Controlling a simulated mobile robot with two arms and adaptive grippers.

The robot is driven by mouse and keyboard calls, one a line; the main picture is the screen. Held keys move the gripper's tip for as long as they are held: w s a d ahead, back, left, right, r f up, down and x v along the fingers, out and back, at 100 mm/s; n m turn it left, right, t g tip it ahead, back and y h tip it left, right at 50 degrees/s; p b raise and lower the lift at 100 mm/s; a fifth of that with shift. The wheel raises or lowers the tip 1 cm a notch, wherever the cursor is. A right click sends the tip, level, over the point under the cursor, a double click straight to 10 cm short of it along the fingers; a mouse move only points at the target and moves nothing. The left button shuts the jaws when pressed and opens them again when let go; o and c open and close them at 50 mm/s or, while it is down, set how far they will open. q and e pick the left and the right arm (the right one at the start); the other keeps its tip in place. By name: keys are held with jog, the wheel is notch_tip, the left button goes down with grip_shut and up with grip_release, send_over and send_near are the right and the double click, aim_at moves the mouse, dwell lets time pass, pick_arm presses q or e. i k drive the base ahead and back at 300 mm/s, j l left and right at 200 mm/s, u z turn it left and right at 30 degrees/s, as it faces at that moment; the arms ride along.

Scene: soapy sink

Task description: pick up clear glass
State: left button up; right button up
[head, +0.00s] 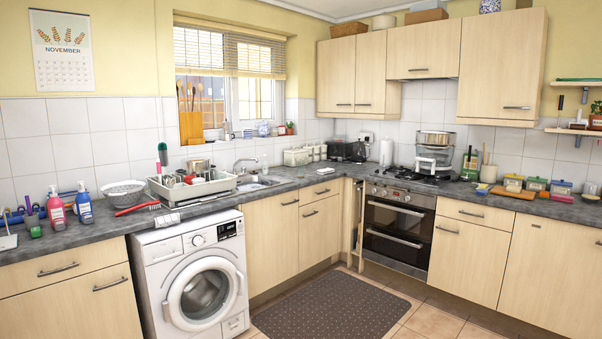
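I cannot make out a clear glass for certain at this size. The counter (300,185) runs along the back and around the corner. A white dish rack (208,188) with several small items stands on it above the washing machine. The sink (256,184) with its tap (240,164) is right of the rack, and its inside is mostly hidden. Neither of my grippers is in view.
Soap bottles (84,203) and a colander (123,194) stand on the left counter. A red brush (137,208) lies near its edge. The washing machine (160,250) is below. A dark mat (330,306) lies on the open floor. The stove (398,222) is at right.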

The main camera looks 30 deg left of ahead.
aim_at(300, 164)
jog(key=i+j+u, duration=0.7)
jog(key=i, duration=0.25)
jog(key=i+j+u, duration=0.35)
jog(key=i, duration=0.2)
jog(key=i+u, duration=0.35)
jog(key=i, duration=0.15)
jog(key=i+z, duration=0.1)
jog(key=i, duration=0.4)
jog(key=i+j+z, duration=0.1)
jog(key=i, duration=0.45)
jog(key=i+j+z, duration=0.15)
jog(key=i, duration=0.35)
jog(key=i+j+z, duration=0.1)
jog(key=i, duration=0.45)
jog(key=i+l, duration=0.15)
jog(key=l, duration=0.25)
jog(key=i+l+u, duration=0.1)
jog(key=l, duration=0.3)
jog(key=i+l, duration=0.2)
jog(key=l, duration=0.2)
jog(key=i+l, duration=0.15)
jog(key=l, duration=0.25)
jog(key=i+l+u, duration=0.1)
jog(key=l, duration=0.3)
